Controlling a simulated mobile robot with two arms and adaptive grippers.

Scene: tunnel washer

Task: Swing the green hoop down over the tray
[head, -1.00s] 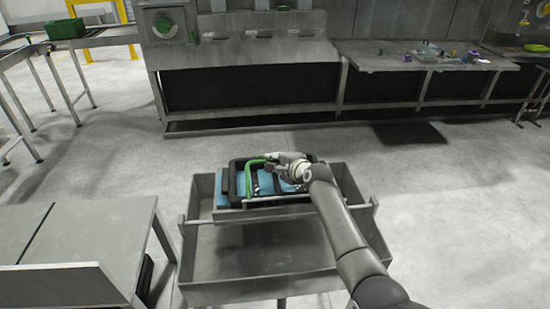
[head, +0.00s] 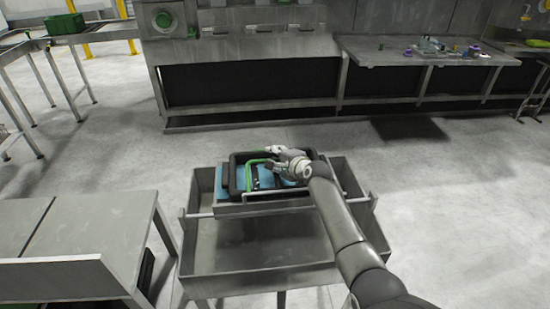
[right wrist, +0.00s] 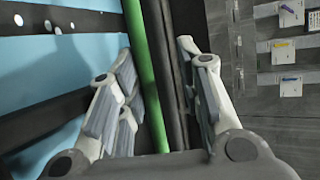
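The black tray (head: 236,158) with light-blue parts sits at the far side of a grey metal cart. The green hoop (head: 248,176) shows as a bent bar at the tray's left part. My right gripper (head: 270,156) is over the tray's far edge, at the hoop's top bar. In the right wrist view, the green hoop (right wrist: 143,65) runs as a straight bar between the two separated fingers of my right gripper (right wrist: 165,90). A dark rim runs beside the bar. Contact with the bar cannot be told. My left gripper is not in view.
The grey cart (head: 250,248) has an empty near half. A metal table (head: 85,235) stands at the left. A long bench (head: 430,52) with small items stands across the back. A green crate (head: 64,24) sits on the rollers at the back left. Open floor lies between cart and bench.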

